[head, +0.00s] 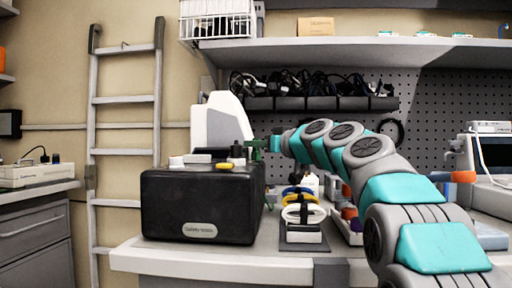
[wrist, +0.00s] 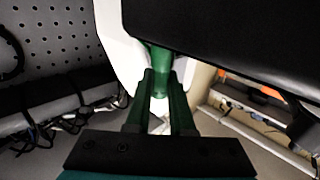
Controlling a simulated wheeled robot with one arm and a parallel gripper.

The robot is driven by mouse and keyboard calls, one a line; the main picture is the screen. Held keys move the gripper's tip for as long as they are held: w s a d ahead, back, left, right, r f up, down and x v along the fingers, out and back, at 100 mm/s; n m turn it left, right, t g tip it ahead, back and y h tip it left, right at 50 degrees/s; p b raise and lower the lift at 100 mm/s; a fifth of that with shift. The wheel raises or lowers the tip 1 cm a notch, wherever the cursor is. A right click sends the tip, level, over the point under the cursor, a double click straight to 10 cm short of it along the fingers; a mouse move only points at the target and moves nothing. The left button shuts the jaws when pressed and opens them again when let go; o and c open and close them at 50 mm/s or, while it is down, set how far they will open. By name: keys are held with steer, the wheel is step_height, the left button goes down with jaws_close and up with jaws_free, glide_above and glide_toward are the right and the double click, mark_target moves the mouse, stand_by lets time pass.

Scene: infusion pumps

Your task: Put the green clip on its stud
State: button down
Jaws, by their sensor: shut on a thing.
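My gripper (head: 266,145) is above the right end of a black case, in front of a white device. In the wrist view, its two dark green fingers (wrist: 159,88) are closed around a green piece, the green clip (wrist: 160,62). The clip reaches up from between the fingertips toward the underside of a large black surface. In the head view the clip (head: 254,149) is small and green at the fingertips. I cannot make out the stud or whether the clip touches anything.
The black case (head: 198,208) stands on the bench (head: 190,256). Small white, black and yellow pieces lie on it. The white device (head: 220,122) rises behind. A stand with white, yellow and blue loops (head: 303,213) is right of the case. A shelf (head: 350,51) runs above.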

steer(key=shift+f, duration=0.2)
steer(key=c, duration=0.8)
jaws_free()
steer(key=shift+r, duration=0.1)
